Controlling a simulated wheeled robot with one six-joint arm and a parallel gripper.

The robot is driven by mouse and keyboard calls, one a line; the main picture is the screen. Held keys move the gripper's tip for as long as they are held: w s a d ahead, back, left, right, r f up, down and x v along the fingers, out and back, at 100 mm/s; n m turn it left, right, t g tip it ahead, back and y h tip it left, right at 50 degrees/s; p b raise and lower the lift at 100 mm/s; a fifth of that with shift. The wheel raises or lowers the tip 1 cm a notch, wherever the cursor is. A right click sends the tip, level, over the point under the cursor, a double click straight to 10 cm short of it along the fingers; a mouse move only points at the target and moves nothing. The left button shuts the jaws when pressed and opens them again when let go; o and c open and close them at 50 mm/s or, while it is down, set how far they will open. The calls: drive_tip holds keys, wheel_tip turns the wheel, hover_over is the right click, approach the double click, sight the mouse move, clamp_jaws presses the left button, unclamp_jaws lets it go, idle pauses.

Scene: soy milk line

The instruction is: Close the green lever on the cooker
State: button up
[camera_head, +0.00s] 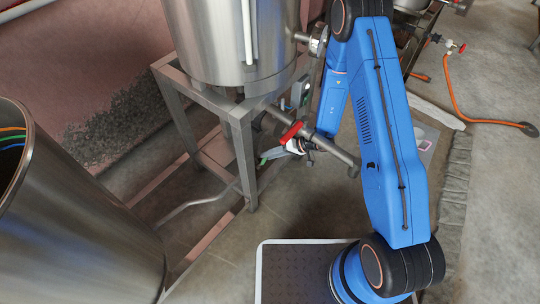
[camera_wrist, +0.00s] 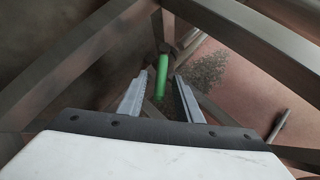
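The steel cooker (camera_head: 225,40) stands on a metal frame in the head view. The green lever (camera_head: 271,153) shows small under the cooker, beside a frame leg. In the wrist view the green lever (camera_wrist: 162,77) points toward me, in the gap between my fingertips. My gripper (camera_wrist: 157,82) is open, with one finger on each side of the lever. I see no clear contact, and the depth between the fingertips and the lever is hard to judge. In the head view my gripper is small and partly hidden by pipework.
A red-handled valve (camera_head: 291,132) sits on a pipe (camera_head: 335,152) close to the green lever. Frame bars (camera_wrist: 262,38) surround my gripper in the wrist view. A large steel vessel (camera_head: 80,220) stands at the left. An orange hose (camera_head: 460,105) lies on the floor at the right.

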drive_tip(key=w+v, duration=0.1)
drive_tip(key=v, duration=1.6)
drive_tip(key=shift+s, duration=0.45)
drive_tip(key=shift+d+r, duration=0.15)
